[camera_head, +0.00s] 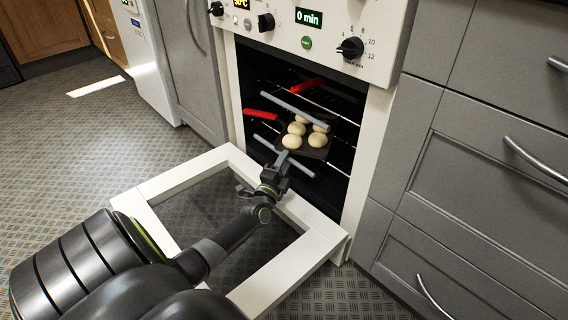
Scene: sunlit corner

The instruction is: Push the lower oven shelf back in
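The oven (230,85) stands with its door (170,180) folded down and its inside showing. Two wire shelves with grey front bars show inside. The lower oven shelf (298,166) has its front bar sticking out toward the door opening. The upper shelf (295,106) sits above it. Several pale buns (292,141) lie on a dark tray (314,152) between the two front bars. My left gripper (282,160) reaches over the open door to the lower bar. Its fingertips overlap the bar in view; contact and finger opening are unclear. My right gripper is out of view.
Red strips (260,114) show inside the oven at the shelves. Knobs (350,47) and a display stand above the opening. Grey drawers (470,190) with handles flank the right side. A grey cabinet (185,70) stands left. The patterned floor (75,140) at left is clear.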

